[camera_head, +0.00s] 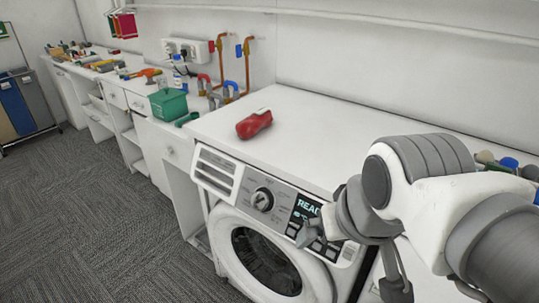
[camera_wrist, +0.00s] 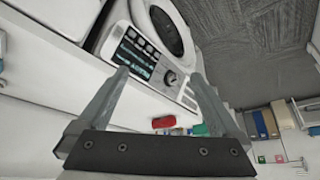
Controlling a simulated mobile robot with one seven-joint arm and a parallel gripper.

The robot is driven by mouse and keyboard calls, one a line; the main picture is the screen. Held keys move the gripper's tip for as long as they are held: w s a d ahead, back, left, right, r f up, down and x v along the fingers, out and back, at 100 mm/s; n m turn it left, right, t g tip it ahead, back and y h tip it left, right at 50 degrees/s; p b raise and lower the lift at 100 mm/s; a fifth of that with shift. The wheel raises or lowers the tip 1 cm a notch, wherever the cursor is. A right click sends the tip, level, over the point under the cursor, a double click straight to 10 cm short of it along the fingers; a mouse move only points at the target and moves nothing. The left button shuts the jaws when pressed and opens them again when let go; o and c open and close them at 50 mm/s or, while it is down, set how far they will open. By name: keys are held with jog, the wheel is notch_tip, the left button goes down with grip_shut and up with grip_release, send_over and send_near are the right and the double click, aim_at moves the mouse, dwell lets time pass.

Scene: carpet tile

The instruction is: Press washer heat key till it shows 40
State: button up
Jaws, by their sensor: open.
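The white washer (camera_head: 228,219) stands under the counter, with a round glass door (camera_head: 268,262). Its grey control panel has a dial (camera_head: 262,199) and a dark display (camera_head: 303,207) showing letters that begin "REA"; my arm hides the rest. Keys sit below the display, partly covered, and their labels are too small to read. In the wrist view the display (camera_wrist: 130,58) and dial (camera_wrist: 170,77) appear upside down or turned beyond my fingers. My gripper (camera_wrist: 161,82) is open and empty, in front of the panel; I cannot tell whether a finger touches a key.
A red object (camera_head: 254,124) lies on the white countertop (camera_head: 330,135) above the washer. A green container (camera_head: 168,104) and pipes (camera_head: 247,65) stand farther left. Carpeted floor (camera_head: 90,210) is clear at left.

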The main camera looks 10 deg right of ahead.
grip_shut()
dwell(0.3)
dwell(1.2)
